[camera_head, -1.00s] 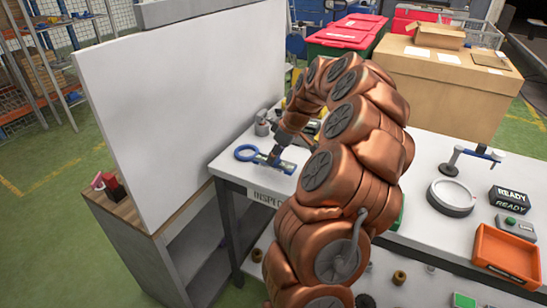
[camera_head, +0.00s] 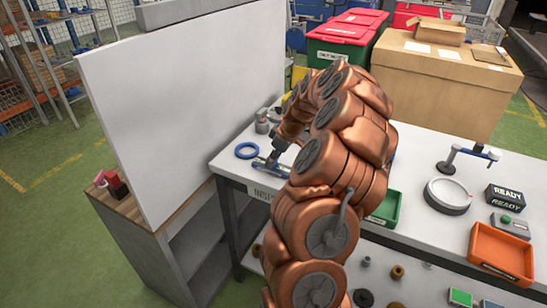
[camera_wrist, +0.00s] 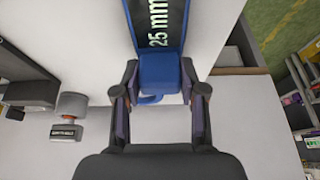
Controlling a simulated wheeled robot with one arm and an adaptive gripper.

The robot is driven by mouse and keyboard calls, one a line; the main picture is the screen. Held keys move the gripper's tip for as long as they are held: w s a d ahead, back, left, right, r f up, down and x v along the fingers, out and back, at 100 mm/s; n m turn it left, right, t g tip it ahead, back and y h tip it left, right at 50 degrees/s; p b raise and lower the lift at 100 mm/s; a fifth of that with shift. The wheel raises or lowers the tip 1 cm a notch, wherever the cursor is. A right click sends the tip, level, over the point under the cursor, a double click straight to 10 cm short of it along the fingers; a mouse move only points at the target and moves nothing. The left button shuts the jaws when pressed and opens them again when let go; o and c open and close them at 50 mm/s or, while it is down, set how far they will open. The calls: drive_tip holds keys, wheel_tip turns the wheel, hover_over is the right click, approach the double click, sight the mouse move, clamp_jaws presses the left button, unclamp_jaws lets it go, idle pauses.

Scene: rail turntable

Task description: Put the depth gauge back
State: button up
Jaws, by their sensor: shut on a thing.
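My gripper (camera_head: 276,156) is low over the far left part of the white inspection table (camera_head: 232,170), partly hidden by my own arm. In the wrist view my gripper (camera_wrist: 160,104) has its two fingers on either side of a blue block (camera_wrist: 158,74), shut on it. A dark blue-edged face marked "25 mm" lies in line with the block. In the head view a blue-ended strip (camera_head: 260,164) shows at the fingertips. I take this held blue piece for the depth gauge, but its full shape is hidden.
A blue ring (camera_head: 247,150) lies beside the gripper. Small grey objects (camera_head: 262,122) stand behind it. A tall white panel (camera_head: 185,95) rises to the left. A green tray (camera_head: 387,207), round grey dish (camera_head: 448,195) and orange bin (camera_head: 503,252) are to the right.

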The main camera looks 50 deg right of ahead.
drive_tip(key=shift+f, duration=0.2)
drive_tip(key=o, duration=1)
drive_tip(key=shift+r, duration=0.1)
drive_tip(key=shift+r, duration=0.15)
drive_tip(key=b+v, duration=0.3)
drive_tip(key=v, duration=0.9)
